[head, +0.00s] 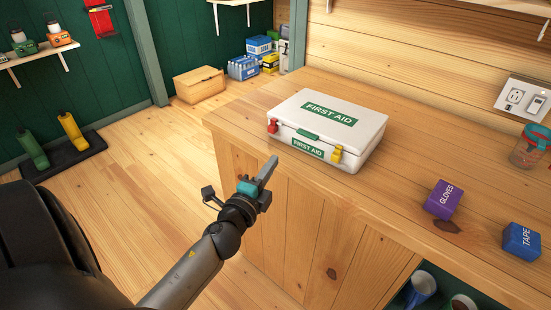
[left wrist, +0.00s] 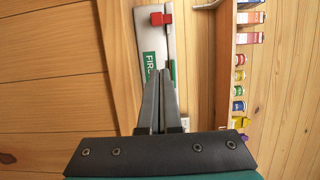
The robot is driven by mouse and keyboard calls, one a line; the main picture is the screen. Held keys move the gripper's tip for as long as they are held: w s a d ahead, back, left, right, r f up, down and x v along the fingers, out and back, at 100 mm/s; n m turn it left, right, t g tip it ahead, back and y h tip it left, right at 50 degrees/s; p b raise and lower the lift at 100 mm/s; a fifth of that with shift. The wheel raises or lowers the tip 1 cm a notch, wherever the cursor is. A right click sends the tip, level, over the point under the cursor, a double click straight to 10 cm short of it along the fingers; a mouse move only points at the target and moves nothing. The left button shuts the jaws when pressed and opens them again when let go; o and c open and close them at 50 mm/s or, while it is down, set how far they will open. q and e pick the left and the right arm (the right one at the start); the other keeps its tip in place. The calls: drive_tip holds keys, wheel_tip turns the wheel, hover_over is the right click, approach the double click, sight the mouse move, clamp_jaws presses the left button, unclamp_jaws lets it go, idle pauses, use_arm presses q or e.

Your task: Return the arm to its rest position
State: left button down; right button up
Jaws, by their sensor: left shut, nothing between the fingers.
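My left gripper (head: 268,170) is in front of the wooden counter in the head view, left of the first aid box and apart from it. Its fingers (left wrist: 161,85) are closed together and empty in the left wrist view. The white first aid box (head: 335,112) sits on the counter with its lid down; a red latch (head: 272,126) and a yellow latch (head: 337,153) show on its front. Part of the box also shows beyond the fingertips in the left wrist view (left wrist: 150,45). My right gripper is in neither view.
The wooden counter (head: 420,130) holds a purple gloves box (head: 443,199), a blue tape box (head: 521,241) and a clear jar (head: 530,148) at the right. Open floor (head: 140,170) lies left of the counter, with a wooden box (head: 199,84) at the back.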

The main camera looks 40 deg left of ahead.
use_arm(q)
drive_tip(key=shift+s, duration=0.1)
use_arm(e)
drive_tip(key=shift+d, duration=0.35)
use_arm(q)
drive_tip(key=s+d+f+n+g+h, duration=0.1)
drive_tip(key=s+d+f+n+g, duration=0.15)
drive_tip(key=f, duration=0.75)
drive_tip(key=s+d+f+n+g, duration=0.1)
drive_tip(key=s+f+n+g, duration=0.2)
drive_tip(key=f, duration=0.6)
drive_tip(key=s+d+f+n+g+h, duration=0.15)
drive_tip(key=s+f, duration=0.25)
drive_tip(key=f, duration=0.6)
drive_tip(key=s+d+f+n+g, duration=0.2)
drive_tip(key=s+f, duration=0.4)
drive_tip(key=s, duration=0.4)
drive_tip(key=s+d+f+n+g+h, duration=0.1)
drive_tip(key=s+d+f+n+g, duration=0.1)
drive_tip(key=s+f, duration=0.4)
drive_tip(key=s+d+f+n+g, duration=0.2)
drive_tip(key=s+d+f+g, duration=0.2)
drive_tip(key=s, duration=0.9)
drive_tip(key=shift+s+d+f+g, duration=0.2)
drive_tip(key=shift+s+f+g, duration=0.1)
drive_tip(key=shift+f+g, duration=0.55)
drive_tip(key=shift+h, duration=0.25)
